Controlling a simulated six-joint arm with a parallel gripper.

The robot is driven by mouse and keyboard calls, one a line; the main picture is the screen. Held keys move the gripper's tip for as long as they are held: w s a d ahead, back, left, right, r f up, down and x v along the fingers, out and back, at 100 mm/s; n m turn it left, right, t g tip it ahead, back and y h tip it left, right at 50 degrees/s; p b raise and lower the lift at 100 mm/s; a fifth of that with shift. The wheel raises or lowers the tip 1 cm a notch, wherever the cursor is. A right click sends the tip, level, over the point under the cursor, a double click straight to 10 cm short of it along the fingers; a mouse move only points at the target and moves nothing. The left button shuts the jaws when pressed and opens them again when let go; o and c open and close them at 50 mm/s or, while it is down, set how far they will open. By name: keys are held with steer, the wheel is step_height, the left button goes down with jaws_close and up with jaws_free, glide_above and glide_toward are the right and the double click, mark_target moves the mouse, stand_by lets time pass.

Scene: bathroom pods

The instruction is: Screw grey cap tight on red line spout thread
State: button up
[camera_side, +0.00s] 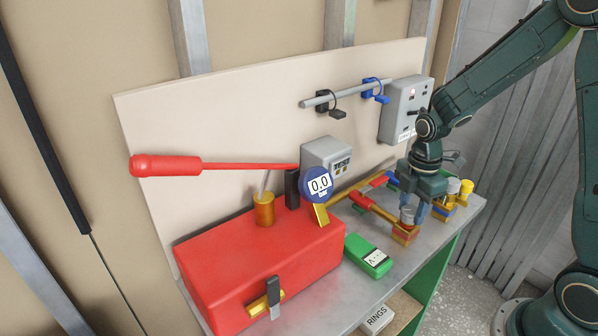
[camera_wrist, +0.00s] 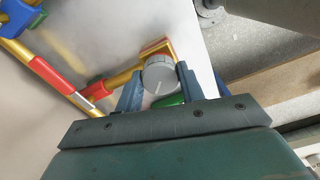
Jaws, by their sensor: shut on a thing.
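The grey cap (camera_wrist: 160,76) is round with a pale line on its top. In the wrist view it sits between the two blue-grey fingers of my gripper (camera_wrist: 160,84), which are shut on its sides. In the side view the grey cap (camera_side: 407,214) sits over the red-banded spout block (camera_side: 404,234) at the end of the red line (camera_side: 370,204). My gripper (camera_side: 423,210) points down around it. The thread is hidden under the cap, so I cannot tell how far down the cap sits.
A red box pump (camera_side: 270,265) with a round gauge (camera_side: 317,185) stands at left. A green meter (camera_side: 368,256) lies on the bench in front. A yellow cap (camera_side: 466,187) and a white cap (camera_side: 453,186) stand at right. The bench's right edge is close.

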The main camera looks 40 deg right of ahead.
steer(key=shift+m, duration=0.6)
steer(key=shift+m, duration=1.4)
steer(key=shift+m, duration=0.3)
steer(key=shift+m, duration=1.4)
steer(key=shift+m, duration=0.3)
steer(key=shift+m, duration=1.5)
steer(key=shift+a+f+m, duration=0.1)
steer(key=shift+m, duration=1.6)
